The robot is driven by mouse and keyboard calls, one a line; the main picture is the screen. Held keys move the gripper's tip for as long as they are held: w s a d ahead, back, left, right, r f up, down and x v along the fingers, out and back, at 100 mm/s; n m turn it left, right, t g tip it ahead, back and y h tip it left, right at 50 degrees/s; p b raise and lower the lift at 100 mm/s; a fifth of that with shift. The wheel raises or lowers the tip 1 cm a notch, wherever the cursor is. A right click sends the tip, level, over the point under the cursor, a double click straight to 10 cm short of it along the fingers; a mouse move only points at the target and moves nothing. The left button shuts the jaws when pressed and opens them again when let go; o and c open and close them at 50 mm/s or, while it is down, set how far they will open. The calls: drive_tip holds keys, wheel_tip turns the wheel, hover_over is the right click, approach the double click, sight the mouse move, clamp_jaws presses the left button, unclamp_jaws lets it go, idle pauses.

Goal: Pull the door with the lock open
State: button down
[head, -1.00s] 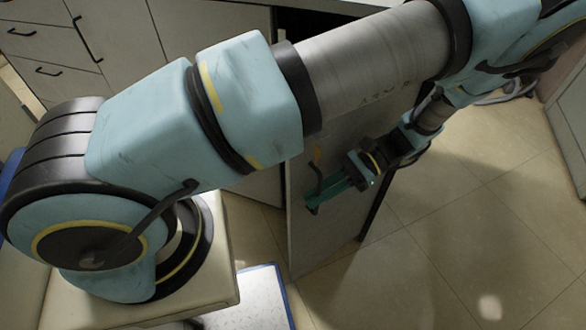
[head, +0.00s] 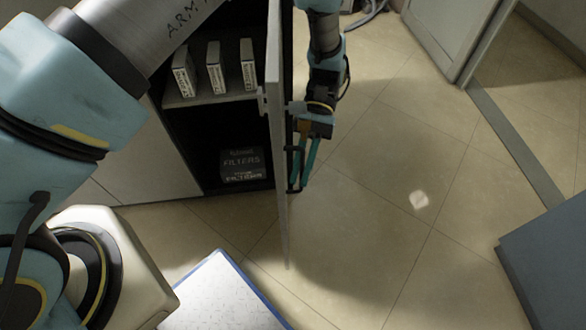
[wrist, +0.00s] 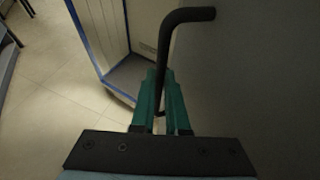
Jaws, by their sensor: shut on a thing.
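The cabinet door (head: 279,215) stands swung well out from the cabinet and appears almost edge-on in the head view. Its dark bar handle (head: 290,158) is on the door's right face. My gripper (head: 296,187), with green fingers, is at the handle on that side. In the wrist view my gripper (wrist: 161,76) is shut on the black handle (wrist: 167,38), whose bent upper end rises above the fingers.
The open cabinet shows a shelf (head: 205,97) with several white boxes (head: 214,68) and a dark FILTERS box (head: 242,164) below. A blue-edged white panel (head: 215,295) lies in front.

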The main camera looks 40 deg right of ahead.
drive_tip(key=shift+f, duration=0.1)
drive_tip(key=c, duration=1.2)
unclamp_jaws()
drive_tip(key=b+v, duration=0.2)
drive_tip(key=v, duration=0.8)
drive_tip(key=shift+w+d+b, duration=0.2)
drive_tip(key=shift+d+b, duration=0.1)
drive_tip(key=shift+r, duration=0.2)
